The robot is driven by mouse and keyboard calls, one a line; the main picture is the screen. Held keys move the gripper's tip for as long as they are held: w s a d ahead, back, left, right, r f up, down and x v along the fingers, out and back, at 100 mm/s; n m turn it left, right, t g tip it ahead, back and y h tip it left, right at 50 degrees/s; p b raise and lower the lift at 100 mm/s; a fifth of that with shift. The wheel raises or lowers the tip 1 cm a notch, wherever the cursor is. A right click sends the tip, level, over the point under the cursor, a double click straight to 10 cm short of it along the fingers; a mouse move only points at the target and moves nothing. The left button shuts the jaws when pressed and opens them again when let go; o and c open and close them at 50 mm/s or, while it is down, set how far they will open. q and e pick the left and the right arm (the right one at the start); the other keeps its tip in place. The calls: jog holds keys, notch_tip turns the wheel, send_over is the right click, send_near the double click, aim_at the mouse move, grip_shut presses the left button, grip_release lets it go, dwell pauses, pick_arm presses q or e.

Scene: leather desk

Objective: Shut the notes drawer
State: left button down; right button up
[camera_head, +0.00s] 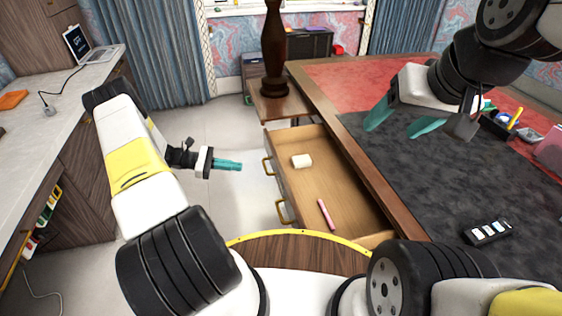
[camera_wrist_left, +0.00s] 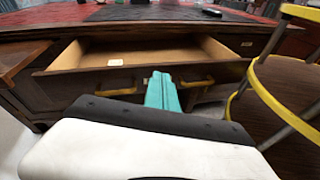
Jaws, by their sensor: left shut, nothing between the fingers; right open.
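The notes drawer (camera_head: 318,153) is a wooden drawer pulled out from the left side of the desk, with two brass handles on its front. It holds a white block (camera_head: 301,161) and a pink stick-like item (camera_head: 326,214). My left gripper (camera_head: 239,165) is shut and empty, with teal fingers, to the left of the drawer front and apart from it. In the left wrist view the fingers (camera_wrist_left: 162,92) point at the drawer front (camera_wrist_left: 130,84), between the two handles. My right gripper (camera_head: 402,122) is open and empty above the desk's dark mat.
The desk (camera_head: 340,138) has a dark mat (camera_head: 450,185) with a small black item (camera_head: 487,232) on it. A wooden stand (camera_head: 277,106) with a dark turned post is beyond the drawer. A yellow-rimmed round wooden seat (camera_head: 300,252) is close in front. Floor left of the drawer is clear.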

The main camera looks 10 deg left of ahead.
aim_at(279, 179)
pick_arm(q)
notch_tip(279, 179, down, 10)
jog(key=n+t+h, duration=0.1)
jog(key=n+t, duration=0.3)
jog(key=n, duration=0.1)
jog(key=x, duration=1.3)
jog(key=shift+s+d+r, duration=0.15)
jog(key=shift+s+d, duration=0.1)
jog(key=shift+s, duration=0.1)
jog(key=shift+d, duration=0.1)
